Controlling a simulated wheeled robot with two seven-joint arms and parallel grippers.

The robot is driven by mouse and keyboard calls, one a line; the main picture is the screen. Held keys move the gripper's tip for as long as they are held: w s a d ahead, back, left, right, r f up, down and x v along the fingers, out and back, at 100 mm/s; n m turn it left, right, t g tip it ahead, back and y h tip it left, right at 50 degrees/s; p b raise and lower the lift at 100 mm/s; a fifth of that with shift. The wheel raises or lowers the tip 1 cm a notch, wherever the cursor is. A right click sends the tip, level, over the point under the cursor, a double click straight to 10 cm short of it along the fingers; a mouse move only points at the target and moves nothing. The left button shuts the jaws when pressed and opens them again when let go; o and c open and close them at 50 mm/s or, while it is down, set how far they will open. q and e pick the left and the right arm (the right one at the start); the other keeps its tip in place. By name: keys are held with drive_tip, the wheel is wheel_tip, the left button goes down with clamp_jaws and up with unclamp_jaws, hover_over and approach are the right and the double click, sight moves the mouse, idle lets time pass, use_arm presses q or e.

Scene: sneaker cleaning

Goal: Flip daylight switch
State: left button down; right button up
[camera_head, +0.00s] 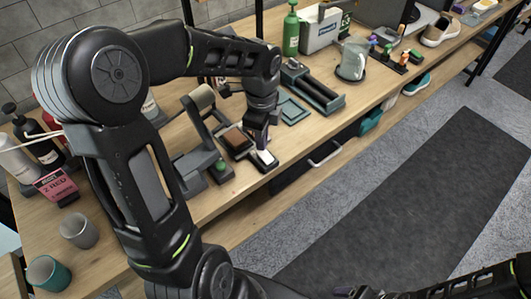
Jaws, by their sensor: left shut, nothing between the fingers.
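A small switch with a white face on a dark base (266,160) sits near the front edge of the wooden bench. I cannot read any label on it. My left gripper (262,143) points down with its shut, empty fingertips at the switch, over its back left part. I cannot tell whether they touch it. My left arm crosses the left half of the view. My right arm shows only at the bottom right edge; its gripper (350,292) is partly cut off and its fingers are unclear.
Left of the switch are a dark box with a brown top (236,141) and a base with a green button (220,171). Dark trays (313,90) lie to the right. Cups (78,230) and bottles stand at left. The floor with a dark mat (400,200) is clear.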

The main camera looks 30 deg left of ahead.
use_arm(q)
drive_tip(key=shift+f+b, duration=0.7)
drive_tip(key=shift+f, duration=0.3)
idle(0.3)
wheel_tip(320, 180, up, 7)
drive_tip(key=p, duration=0.6)
drive_tip(key=shift+r, duration=0.1)
idle(0.7)
